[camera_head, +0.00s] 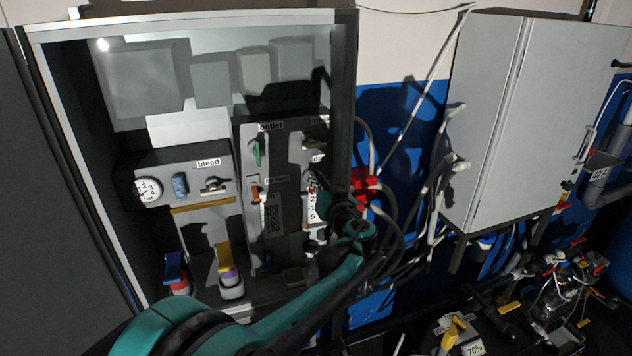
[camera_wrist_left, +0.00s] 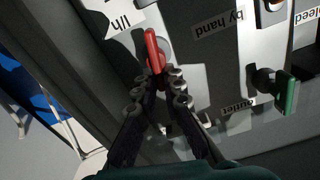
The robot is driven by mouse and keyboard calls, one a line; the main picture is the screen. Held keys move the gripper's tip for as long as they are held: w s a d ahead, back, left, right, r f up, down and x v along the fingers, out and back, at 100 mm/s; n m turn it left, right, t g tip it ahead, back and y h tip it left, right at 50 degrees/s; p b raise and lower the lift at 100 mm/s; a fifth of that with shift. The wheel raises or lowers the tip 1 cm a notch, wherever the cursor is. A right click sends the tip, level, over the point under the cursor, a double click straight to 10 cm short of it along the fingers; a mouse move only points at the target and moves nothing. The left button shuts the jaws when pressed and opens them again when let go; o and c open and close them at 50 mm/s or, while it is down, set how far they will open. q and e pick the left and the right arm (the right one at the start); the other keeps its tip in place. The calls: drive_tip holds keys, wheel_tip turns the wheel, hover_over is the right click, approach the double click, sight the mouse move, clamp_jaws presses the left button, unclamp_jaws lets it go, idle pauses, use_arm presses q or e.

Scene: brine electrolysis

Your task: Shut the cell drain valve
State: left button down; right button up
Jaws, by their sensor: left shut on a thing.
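The red valve handle (camera_wrist_left: 152,48) stands out from the grey panel in the left wrist view, with its lower end between my left fingertips. My left gripper (camera_wrist_left: 160,84) is shut on this handle. The arm and gripper hide most of the handle there. The label (camera_wrist_left: 110,18) beside the handle in the wrist view is cut off and not clearly readable. My right gripper is not in view.
The panel sits inside an open cabinet (camera_head: 345,60). A green outlet handle (camera_head: 258,152), an orange handle (camera_head: 255,192), a bleed valve (camera_head: 214,184) and a gauge (camera_head: 148,191) are left of the gripper. Hoses (camera_head: 395,210) hang outside the cabinet's right side.

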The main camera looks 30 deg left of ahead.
use_arm(q)
drive_tip(key=shift+w+d+f+m+b, duration=0.3)
drive_tip(key=shift+m+b, duration=0.4)
drive_tip(key=shift+m, duration=1.9)
drive_tip(key=shift+w+d+f+m+b, duration=0.1)
drive_tip(key=shift+f+m+b, duration=0.45)
drive_tip(key=shift+m, duration=2.05)
drive_tip(key=shift+w+d+f+m+b, duration=0.2)
drive_tip(key=shift+m+b, duration=0.65)
drive_tip(key=shift+m, duration=1.75)
drive_tip(key=c, duration=1.6)
unclamp_jaws()
drive_tip(key=shift+c, duration=0.2)
drive_tip(key=v, duration=1.2)
drive_tip(key=shift+a, duration=0.1)
